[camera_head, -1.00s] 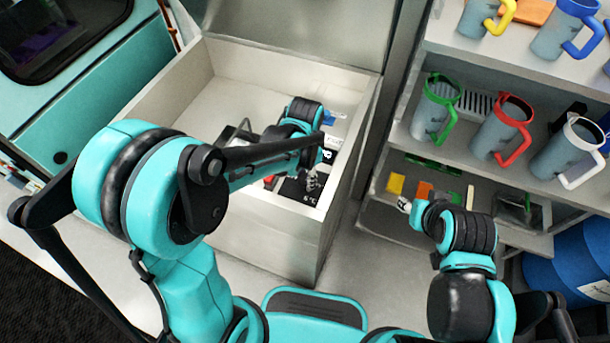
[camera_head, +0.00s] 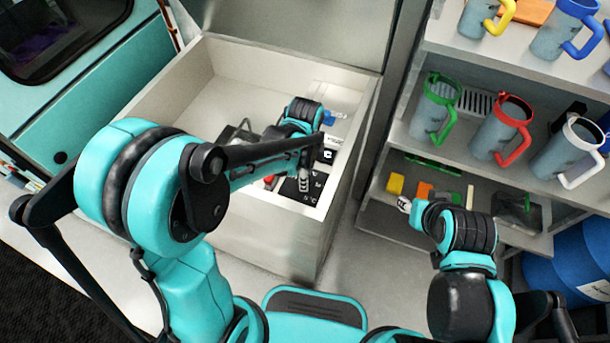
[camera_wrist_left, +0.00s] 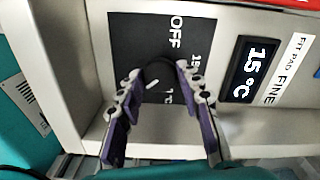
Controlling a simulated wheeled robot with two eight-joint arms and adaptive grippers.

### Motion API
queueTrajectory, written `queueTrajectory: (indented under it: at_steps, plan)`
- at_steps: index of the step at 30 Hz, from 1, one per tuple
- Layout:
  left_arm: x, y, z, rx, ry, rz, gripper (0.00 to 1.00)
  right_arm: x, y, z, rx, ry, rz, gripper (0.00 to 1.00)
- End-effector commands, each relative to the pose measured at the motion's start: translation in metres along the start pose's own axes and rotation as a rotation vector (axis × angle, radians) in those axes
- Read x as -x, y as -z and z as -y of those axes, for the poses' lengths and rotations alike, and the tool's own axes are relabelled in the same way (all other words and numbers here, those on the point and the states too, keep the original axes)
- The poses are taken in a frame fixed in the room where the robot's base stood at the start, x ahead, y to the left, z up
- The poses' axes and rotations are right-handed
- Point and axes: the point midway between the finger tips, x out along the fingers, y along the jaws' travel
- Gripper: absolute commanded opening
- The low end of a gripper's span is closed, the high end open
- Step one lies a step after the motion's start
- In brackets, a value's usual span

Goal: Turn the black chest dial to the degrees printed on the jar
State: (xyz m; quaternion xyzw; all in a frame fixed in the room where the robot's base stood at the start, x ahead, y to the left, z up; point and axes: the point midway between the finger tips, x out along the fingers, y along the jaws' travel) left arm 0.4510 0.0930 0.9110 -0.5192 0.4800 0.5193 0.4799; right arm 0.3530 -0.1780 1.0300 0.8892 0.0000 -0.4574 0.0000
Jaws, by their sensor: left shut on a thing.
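The white open-topped chest (camera_head: 268,228) stands at the left centre of the head view. The black dial (camera_wrist_left: 157,71) sits on a black panel (camera_wrist_left: 125,35) marked OFF and 15; other marks are partly covered. A white pointer line shows on the dial. My left gripper (camera_wrist_left: 162,80) is shut on the dial, one finger on each side. In the head view my left forearm reaches over the chest. I cannot make out a jar with printed degrees. My right gripper (camera_head: 412,212) is by the lower shelf; its fingers are unclear.
Shelves at the right hold mugs with green (camera_head: 436,108), red (camera_head: 502,130) and white (camera_head: 568,150) handles. Small coloured blocks (camera_head: 396,184) lie on the lower shelf. A dark object (camera_head: 238,135) is inside the chest. A blue drum (camera_head: 575,265) stands at lower right.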

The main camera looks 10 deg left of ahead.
Motion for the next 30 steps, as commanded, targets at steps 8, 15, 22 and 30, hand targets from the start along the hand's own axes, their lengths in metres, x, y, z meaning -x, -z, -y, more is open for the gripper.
queueTrajectory:
  at_steps: [8, 15, 22, 30]
  plan:
    - [0.0006, -0.0001, 0.0009, -0.026, 0.001, 0.000, 0.06, 0.0002, 0.0002, 0.0000, 0.000, 0.000, 0.000, 0.40]
    - [0.0007, -0.0001, 0.0009, -0.026, 0.002, 0.000, 0.06, 0.0003, 0.0002, 0.0000, 0.000, 0.000, 0.000, 0.40]
    - [0.0005, 0.0000, 0.0006, -0.025, 0.001, 0.000, 0.56, 0.0002, 0.0001, 0.0000, 0.000, 0.000, 0.000, 0.40]
    - [0.0047, 0.0000, 0.0005, -0.025, 0.000, 0.000, 0.56, 0.0001, 0.0001, 0.0000, 0.000, 0.000, 0.000, 0.40]
